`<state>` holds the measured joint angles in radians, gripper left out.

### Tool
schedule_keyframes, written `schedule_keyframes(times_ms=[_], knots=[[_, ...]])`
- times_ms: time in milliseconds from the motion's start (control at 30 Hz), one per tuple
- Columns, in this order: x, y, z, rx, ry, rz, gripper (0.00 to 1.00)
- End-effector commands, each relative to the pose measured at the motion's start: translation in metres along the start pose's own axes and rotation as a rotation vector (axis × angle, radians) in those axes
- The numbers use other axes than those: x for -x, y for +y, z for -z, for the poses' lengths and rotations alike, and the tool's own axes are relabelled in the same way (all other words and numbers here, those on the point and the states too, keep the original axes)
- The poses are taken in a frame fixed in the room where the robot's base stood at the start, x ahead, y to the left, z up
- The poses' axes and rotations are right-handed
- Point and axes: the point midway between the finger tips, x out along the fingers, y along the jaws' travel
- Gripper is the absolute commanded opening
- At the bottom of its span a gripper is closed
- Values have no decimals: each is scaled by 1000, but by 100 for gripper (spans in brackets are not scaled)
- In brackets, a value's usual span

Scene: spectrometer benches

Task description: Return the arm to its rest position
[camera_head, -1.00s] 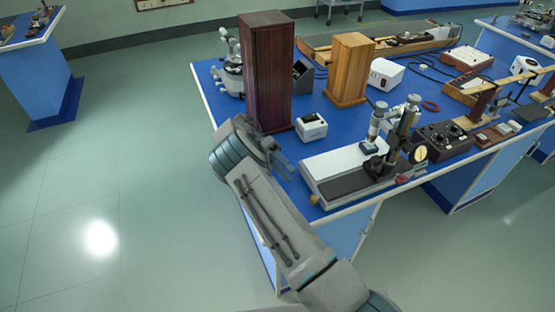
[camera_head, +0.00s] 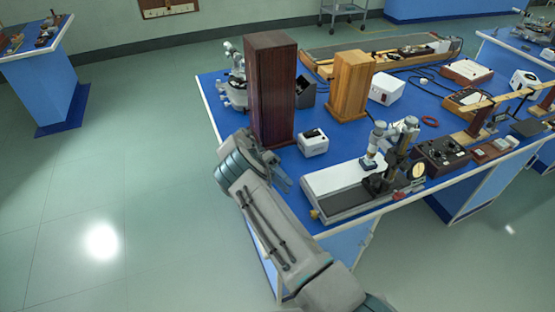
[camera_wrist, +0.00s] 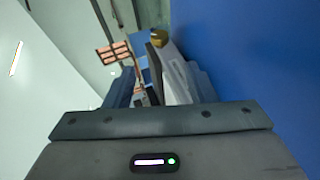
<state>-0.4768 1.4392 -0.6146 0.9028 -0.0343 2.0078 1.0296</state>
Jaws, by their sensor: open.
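My gripper (camera_head: 284,182) is at the near left edge of the blue-topped bench (camera_head: 300,190), in front of the tall dark wooden box and left of the microscope stand. It is partly hidden by my own wrist in the head view. In the wrist view my gripper (camera_wrist: 160,85) shows two dark blue fingers apart, with nothing held between them. My arm reaches up from the bottom of the head view, bent towards the bench.
A tall dark wooden box (camera_head: 271,95), a white box (camera_head: 313,142) and a microscope stand (camera_head: 388,165) on a flat base are close to my gripper. A lighter wooden box (camera_head: 350,85) stands behind. Open floor (camera_head: 110,190) lies to the left.

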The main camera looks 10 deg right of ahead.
Motion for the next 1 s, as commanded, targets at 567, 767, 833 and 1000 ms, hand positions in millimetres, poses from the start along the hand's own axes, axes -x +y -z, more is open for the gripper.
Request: schedule_keyframes(times_ms=[567,767,833,1000], knots=[[5,74,30,175,-110,250,50],[0,121,40,294,-138,432,50],[-2,138,41,334,-139,495,50],[-11,176,40,424,-122,649,50]])
